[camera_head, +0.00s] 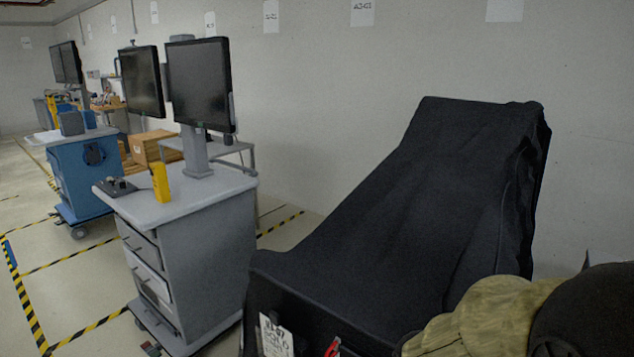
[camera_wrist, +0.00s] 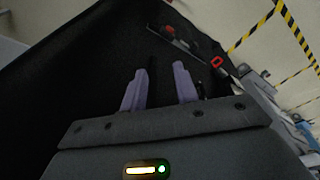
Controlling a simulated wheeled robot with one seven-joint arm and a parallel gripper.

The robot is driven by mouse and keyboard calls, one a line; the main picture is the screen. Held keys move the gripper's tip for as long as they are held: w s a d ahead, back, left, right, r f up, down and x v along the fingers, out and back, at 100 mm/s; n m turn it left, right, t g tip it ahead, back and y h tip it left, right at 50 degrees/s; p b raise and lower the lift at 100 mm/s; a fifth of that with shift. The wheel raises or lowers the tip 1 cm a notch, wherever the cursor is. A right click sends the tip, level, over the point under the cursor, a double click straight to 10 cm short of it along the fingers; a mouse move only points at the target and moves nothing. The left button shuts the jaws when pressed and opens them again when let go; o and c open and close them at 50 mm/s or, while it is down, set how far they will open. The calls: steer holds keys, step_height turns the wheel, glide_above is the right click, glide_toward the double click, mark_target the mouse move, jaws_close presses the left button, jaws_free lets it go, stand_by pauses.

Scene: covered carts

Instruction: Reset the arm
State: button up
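My gripper (camera_wrist: 159,83) shows in the wrist view with its two purple fingers apart and nothing seen between them. Beyond the fingers is the black cover of a cart (camera_wrist: 75,75). In the head view the covered cart (camera_head: 400,220) stands at the right, its black cloth sloping up toward the wall. My gripper's fingers do not show in the head view. Part of my arm (camera_head: 490,315) shows at the lower right of the head view, in front of the covered cart.
A grey drawer cart (camera_head: 205,255) with a monitor (camera_head: 199,85) and a yellow handheld device (camera_head: 160,182) stands left of the covered cart. A blue cart (camera_head: 85,175) is further back. Yellow-black tape (camera_head: 70,255) marks the floor. Open floor lies at left.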

step_height(320, 180, up, 13)
steer(key=d+m+p, duration=0.1)
steer(key=p, duration=1.1)
steer(key=shift+t, duration=0.4)
steer(key=shift+d, duration=0.1)
stand_by(1.3)
